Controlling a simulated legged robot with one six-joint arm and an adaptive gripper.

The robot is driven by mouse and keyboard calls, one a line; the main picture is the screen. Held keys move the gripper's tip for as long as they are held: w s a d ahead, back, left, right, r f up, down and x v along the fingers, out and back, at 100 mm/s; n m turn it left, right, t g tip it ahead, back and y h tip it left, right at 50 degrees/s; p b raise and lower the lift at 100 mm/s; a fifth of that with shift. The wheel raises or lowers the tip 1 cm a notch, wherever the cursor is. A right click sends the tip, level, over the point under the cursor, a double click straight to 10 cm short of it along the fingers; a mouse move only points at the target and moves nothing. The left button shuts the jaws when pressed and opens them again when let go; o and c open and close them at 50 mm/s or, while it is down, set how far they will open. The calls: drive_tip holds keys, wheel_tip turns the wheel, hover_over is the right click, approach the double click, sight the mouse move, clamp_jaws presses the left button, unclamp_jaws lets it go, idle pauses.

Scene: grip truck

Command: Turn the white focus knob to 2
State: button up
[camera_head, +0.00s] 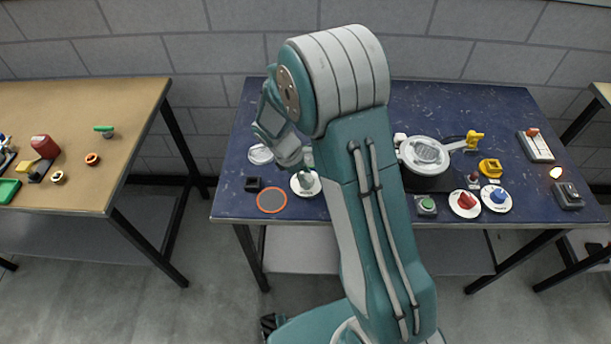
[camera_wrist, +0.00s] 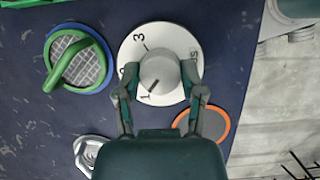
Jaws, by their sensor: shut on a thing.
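The white focus knob (camera_wrist: 158,66) is a pale round grip on a white dial plate (camera_wrist: 184,42) marked with numbers. Its dark pointer mark aims toward the 1, at the lower left in the wrist view. The 3 shows at the upper left; the number between is mostly hidden by my left finger. My gripper (camera_wrist: 160,74) is shut on the knob, with one finger on each side. In the head view the dial plate (camera_head: 305,190) lies near the front edge of the blue table, and my gripper (camera_head: 305,170) comes down over it.
An orange-rimmed disc (camera_head: 271,199) and a black block (camera_head: 254,183) lie just left of the dial. A green-handled round lid (camera_wrist: 75,64) is close by in the wrist view. Red (camera_head: 466,202) and blue (camera_head: 498,197) knobs and a lidded pan (camera_head: 424,154) stand further right.

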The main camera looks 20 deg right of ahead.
drive_tip(key=shift+m, duration=0.3)
drive_tip(key=m+g, duration=0.1)
drive_tip(key=m, duration=0.1)
drive_tip(key=m+y, duration=0.1)
drive_tip(key=m, duration=0.2)
drive_tip(key=shift+w+g, duration=0.15)
drive_tip(key=shift+g, duration=0.25)
drive_tip(key=m+y, duration=0.1)
drive_tip(key=m, duration=0.2)
drive_tip(key=m+g+y, duration=0.1)
drive_tip(key=m, duration=0.2)
drive_tip(key=shift+w, duration=0.1)
drive_tip(key=o, duration=1.2)
drive_tip(key=shift+c, duration=0.2)
